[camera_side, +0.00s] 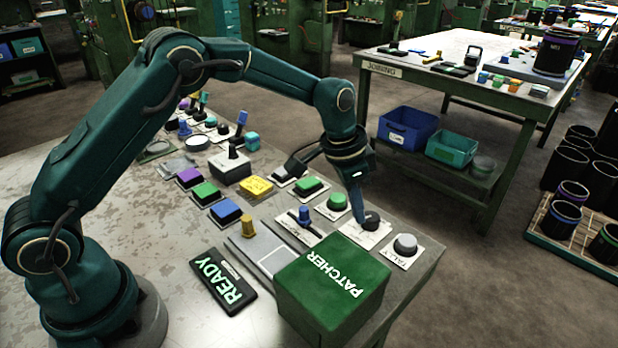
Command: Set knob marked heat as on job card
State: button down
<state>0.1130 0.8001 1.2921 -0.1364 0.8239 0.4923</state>
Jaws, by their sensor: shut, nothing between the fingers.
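My gripper (358,222) is shut and empty, pointing down at the right side of the bench. Its tip is beside or on a dark round knob (371,219) on a white plate; I cannot tell whether they touch. The lettering on that plate is too small and partly hidden to read, so I cannot confirm which knob is marked heat. A grey round knob (405,243) stands on a plate to the right. A blue-tipped lever (304,214) sits on a plate to the left. I cannot make out a job card.
A green box marked PATCHER (325,290) and a black READY sign (224,280) lie at the front. A yellow peg (248,226) stands on a grey slide plate. Green buttons (337,202), a yellow block (256,187) and several levers crowd the bench. Its left surface (150,235) is clear.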

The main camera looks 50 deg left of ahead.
jog(key=shift+x, duration=0.9)
jog(key=shift+w+f, duration=0.1)
jog(key=shift+w+a, duration=0.1)
jog(key=shift+a, duration=0.2)
dwell(0.4)
jog(key=shift+w+a, duration=0.1)
jog(key=shift+a, duration=0.2)
jog(key=shift+s+a, duration=0.15)
jog(key=shift+s, duration=0.2)
jog(key=w+v, duration=0.1)
jog(key=v, duration=0.5)
jog(key=shift+d, duration=0.35)
jog(key=shift+w, duration=0.15)
